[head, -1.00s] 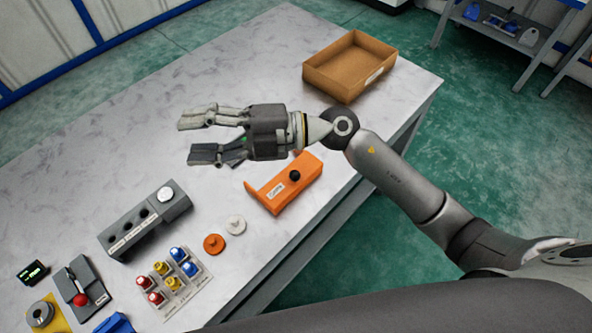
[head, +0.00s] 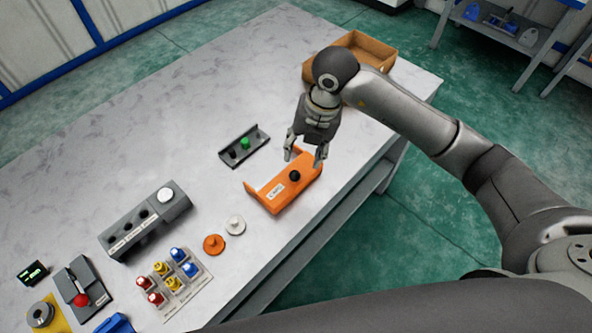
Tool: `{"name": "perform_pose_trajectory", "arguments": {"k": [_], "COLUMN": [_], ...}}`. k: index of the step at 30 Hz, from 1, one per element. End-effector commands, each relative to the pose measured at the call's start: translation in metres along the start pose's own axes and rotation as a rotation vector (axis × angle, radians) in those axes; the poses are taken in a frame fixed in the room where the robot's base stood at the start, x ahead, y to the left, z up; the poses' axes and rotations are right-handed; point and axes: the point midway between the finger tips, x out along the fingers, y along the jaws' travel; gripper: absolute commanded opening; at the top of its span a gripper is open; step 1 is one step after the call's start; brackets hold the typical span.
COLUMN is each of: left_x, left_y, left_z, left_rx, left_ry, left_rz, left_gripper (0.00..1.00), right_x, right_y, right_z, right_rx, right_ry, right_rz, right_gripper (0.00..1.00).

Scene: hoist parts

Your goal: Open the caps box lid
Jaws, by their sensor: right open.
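The orange box (head: 291,189) sits near the table's right edge, with a black round knob (head: 295,176) on its top and a white label (head: 275,190) too small to read surely. I take it to be the caps box. My right gripper (head: 304,160) points down at the back end of the orange box, its two fingers apart and empty. The fingertips are just behind the black knob; I cannot tell whether they touch the box. My left gripper is not in view.
A small dark tray with a green knob (head: 244,143) lies left of the gripper. A grey block (head: 145,220), orange and white discs (head: 214,244) and coloured caps (head: 172,270) lie nearer. A cardboard box (head: 372,48) stands behind my arm. The table's far left is clear.

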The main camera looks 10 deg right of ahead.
Motion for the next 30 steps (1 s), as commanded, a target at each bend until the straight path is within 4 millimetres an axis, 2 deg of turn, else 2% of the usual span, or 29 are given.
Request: {"name": "perform_pose_trajectory", "arguments": {"k": [9, 15, 20, 28, 30], "left_x": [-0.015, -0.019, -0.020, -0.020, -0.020], "left_y": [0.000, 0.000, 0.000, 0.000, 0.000], "left_z": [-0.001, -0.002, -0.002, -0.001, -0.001], "left_rx": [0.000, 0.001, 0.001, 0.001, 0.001], "left_ry": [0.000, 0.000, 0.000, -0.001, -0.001], "left_rz": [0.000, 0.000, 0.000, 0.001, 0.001], "left_gripper": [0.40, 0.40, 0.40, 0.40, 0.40], "right_x": [0.058, 0.086, 0.097, 0.098, 0.098], "right_y": [0.001, 0.001, 0.001, 0.001, 0.001], "right_z": [-0.002, -0.002, -0.002, -0.002, -0.002], "right_rx": [0.001, 0.000, -0.002, -0.002, -0.002], "right_ry": [0.008, 0.005, 0.004, 0.003, 0.003], "right_rz": [0.000, 0.003, 0.003, 0.004, 0.004], "right_gripper": [0.47, 0.47, 0.47, 0.47, 0.38]}}
